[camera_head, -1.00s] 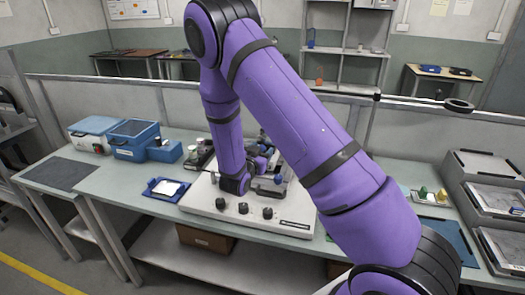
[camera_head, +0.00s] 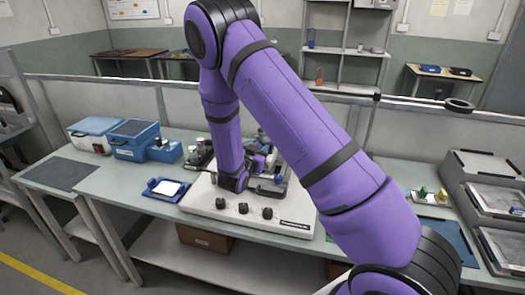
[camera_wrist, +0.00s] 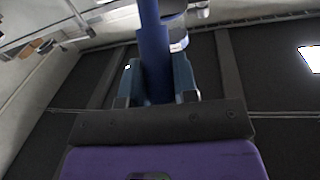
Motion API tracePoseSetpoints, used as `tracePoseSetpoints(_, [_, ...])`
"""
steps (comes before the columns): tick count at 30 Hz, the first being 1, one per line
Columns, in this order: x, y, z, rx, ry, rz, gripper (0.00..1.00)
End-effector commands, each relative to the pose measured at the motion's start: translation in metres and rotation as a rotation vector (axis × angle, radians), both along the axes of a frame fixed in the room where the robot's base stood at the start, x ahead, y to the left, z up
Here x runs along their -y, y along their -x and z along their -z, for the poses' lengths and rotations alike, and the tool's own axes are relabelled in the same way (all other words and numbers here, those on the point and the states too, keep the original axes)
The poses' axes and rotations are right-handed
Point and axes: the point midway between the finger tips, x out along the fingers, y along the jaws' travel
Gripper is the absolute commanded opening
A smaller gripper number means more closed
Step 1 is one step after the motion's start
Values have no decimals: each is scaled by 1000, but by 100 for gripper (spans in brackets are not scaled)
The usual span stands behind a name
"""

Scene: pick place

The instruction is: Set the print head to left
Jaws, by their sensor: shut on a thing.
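The white-based machine (camera_head: 200,198) stands on the bench with black knobs along its front. Its print head is mostly hidden behind my arm, so I cannot tell its position. My gripper (camera_head: 264,180) is low over the middle of the machine, partly hidden by my own wrist. In the wrist view, my gripper (camera_wrist: 158,68) has its two fingers on either side of a dark blue upright bar (camera_wrist: 153,40) and is shut on it. The bar runs up out of that view, and I cannot tell surely which machine part it is.
A blue tray with a white pad (camera_head: 167,188) lies left of the machine. Blue boxes (camera_head: 135,140) stand at the back left. Small coloured items (camera_head: 430,196) and stacked grey trays (camera_head: 490,185) are at the right. A low partition runs behind the bench.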

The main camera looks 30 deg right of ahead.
Motion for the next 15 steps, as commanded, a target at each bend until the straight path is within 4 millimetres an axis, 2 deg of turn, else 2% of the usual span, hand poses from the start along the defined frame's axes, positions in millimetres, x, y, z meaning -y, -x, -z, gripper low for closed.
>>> tracePoseSetpoints(5, [-23,-22,1,2,-2,-4,0])
tracePoseSetpoints(15, [-81,-81,0,3,-3,-4,0])
